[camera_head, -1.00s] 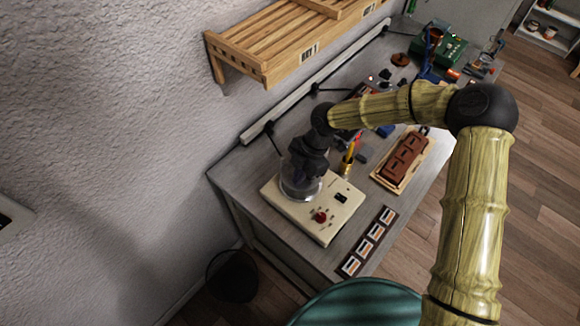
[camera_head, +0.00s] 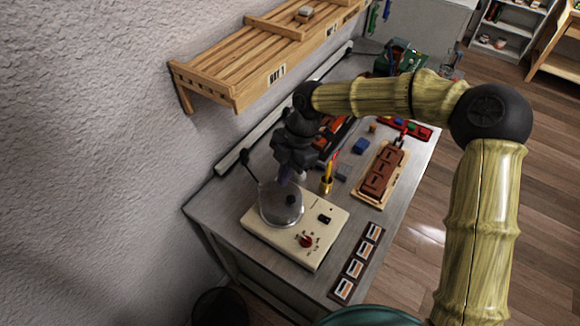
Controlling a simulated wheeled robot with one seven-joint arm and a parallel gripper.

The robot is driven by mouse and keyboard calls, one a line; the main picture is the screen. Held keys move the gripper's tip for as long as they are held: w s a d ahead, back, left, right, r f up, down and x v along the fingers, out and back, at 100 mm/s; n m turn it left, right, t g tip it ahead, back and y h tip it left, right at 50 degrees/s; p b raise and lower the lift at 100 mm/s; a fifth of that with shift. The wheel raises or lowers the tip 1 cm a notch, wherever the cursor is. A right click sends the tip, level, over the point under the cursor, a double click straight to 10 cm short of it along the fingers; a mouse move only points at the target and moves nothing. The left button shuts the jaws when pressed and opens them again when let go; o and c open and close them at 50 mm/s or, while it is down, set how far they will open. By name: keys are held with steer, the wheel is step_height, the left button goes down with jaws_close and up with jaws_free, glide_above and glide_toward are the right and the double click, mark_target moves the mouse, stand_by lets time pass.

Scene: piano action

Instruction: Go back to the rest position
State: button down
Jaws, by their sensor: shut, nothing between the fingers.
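My gripper (camera_head: 290,177) is a dark hand at the end of my bamboo-like arm. I cannot tell whether the gripper touches the vessel.
A wooden shelf (camera_head: 220,85) juts from the wall above the grey bench (camera_head: 225,213). A yellow pen cup (camera_head: 326,185), a brown block tray (camera_head: 384,172) and a strip of cards (camera_head: 357,262) lie nearby. A dark bin (camera_head: 220,306) stands on the floor.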

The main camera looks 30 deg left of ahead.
steer(key=shift+w, duration=0.1)
steer(key=w+d+m+t+h, duration=0.1)
steer(key=w+d+m+t, duration=0.1)
steer(key=d+m, duration=0.8)
steer(key=w+d+m+t, duration=0.1)
steer(key=w+d+m, duration=0.2)
steer(key=d+m, duration=0.75)
steer(key=s+d+r+m+t, duration=0.1)
steer(key=d+m, duration=0.4)
steer(key=d, duration=0.5)
steer(key=s+d+r+m+t+b, duration=0.1)
steer(key=s+d+r+m+t, duration=0.1)
steer(key=d+m, duration=0.4)
steer(key=s+d, duration=0.1)
steer(key=d, duration=0.4)
steer(key=shift+s, duration=0.35)
steer(key=c, duration=2.1)
jaws_free()
steer(key=shift+m, duration=0.25)
